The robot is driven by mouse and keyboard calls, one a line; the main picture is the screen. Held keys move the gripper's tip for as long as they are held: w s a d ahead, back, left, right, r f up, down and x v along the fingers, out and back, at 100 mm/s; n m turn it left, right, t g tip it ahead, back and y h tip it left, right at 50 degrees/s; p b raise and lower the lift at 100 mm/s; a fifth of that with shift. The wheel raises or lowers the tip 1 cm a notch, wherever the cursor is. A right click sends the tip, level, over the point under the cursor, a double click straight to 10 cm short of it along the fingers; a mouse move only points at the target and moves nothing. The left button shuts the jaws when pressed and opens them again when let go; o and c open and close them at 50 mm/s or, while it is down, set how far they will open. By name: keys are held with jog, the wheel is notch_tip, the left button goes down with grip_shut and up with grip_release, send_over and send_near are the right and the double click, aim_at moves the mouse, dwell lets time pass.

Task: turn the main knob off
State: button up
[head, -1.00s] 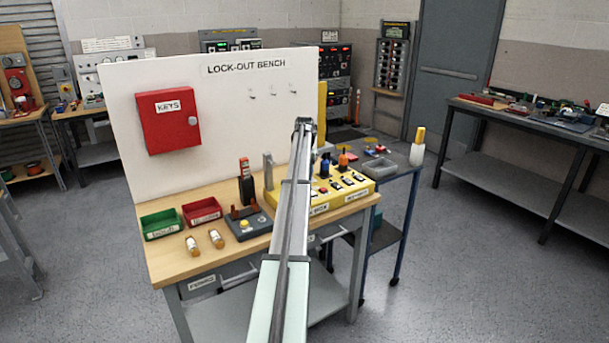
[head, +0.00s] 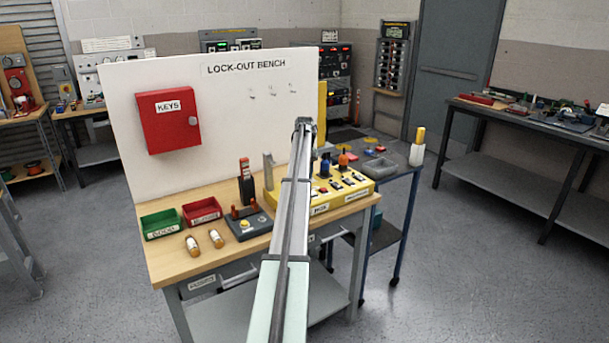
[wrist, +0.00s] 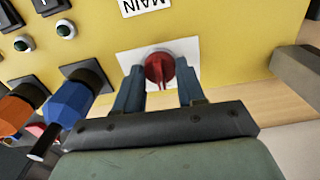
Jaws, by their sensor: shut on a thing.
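The main knob is a red round knob (wrist: 160,68) on a white plate (wrist: 185,48) on the yellow panel (wrist: 230,25), beside the label MAIN (wrist: 146,4) in the wrist view. My gripper (wrist: 160,85) has one finger on each side of the knob and is shut on it. In the head view the yellow panel (head: 360,197) sits at the right end of the bench. My arm hides the knob and most of my gripper there.
A blue connector (wrist: 72,103) and an orange connector (wrist: 20,105) stick out close to my gripper on the left in the wrist view. A grey block (wrist: 297,70) is at the right. Bins (head: 161,224) and a grey switch unit (head: 248,224) share the bench.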

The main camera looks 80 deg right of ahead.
jog(key=shift+n, duration=0.3)
jog(key=o, duration=1.1)
jog(key=shift+c, duration=0.2)
notch_tip(320, 180, up, 14)
dwell(0.4)
jog(key=shift+f, duration=0.1)
